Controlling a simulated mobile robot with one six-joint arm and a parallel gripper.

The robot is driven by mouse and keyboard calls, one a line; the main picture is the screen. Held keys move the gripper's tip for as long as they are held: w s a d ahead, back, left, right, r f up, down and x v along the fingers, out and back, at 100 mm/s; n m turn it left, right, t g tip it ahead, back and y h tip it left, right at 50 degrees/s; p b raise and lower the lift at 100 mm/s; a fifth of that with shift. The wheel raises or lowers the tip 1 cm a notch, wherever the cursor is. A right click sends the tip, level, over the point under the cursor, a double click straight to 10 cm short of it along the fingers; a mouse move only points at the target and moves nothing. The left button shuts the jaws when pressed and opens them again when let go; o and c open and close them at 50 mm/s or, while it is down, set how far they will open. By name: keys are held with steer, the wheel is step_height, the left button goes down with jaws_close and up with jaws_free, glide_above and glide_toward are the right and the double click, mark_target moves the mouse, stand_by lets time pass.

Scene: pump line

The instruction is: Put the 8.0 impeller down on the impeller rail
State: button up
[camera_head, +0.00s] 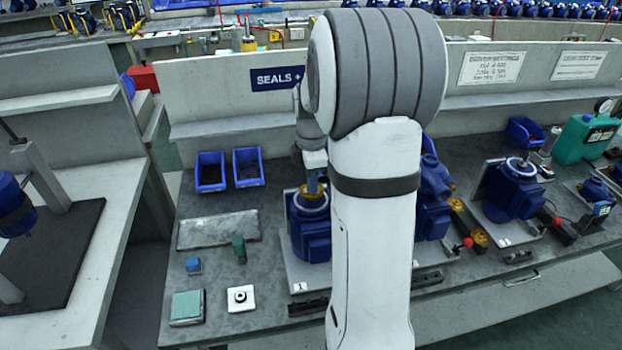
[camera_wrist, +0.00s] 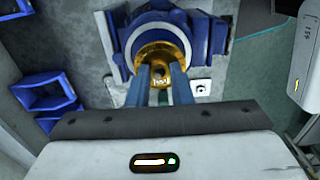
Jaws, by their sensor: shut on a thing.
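My gripper (camera_wrist: 160,80) is shut on a small brass impeller (camera_wrist: 158,70), which shows between the blue fingers in the wrist view. The impeller is at the brass-rimmed opening of a blue pump (camera_wrist: 189,32); I cannot tell whether it is inside or just above it. In the head view my gripper (camera_head: 313,183) is over the same blue pump (camera_head: 312,235), on a plate marked 1. I cannot read an 8.0 mark on the impeller. I cannot tell the impeller rail for certain; brass parts (camera_head: 479,239) lie right of my arm, which hides much of the bench there.
Two blue bins (camera_head: 210,172) stand behind a grey tray (camera_head: 218,230), left of the pump. Small blocks and a white square part (camera_head: 241,298) lie at the front left. Other blue pumps (camera_head: 512,190) and a green can (camera_head: 585,137) stand to the right.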

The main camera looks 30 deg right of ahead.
jaws_close()
steer(key=shift+r+p, duration=1.6)
steer(key=shift+r, duration=0.5)
steer(key=shift+r, duration=0.15)
step_height(320, 180, up, 6)
steer(key=p, duration=0.4)
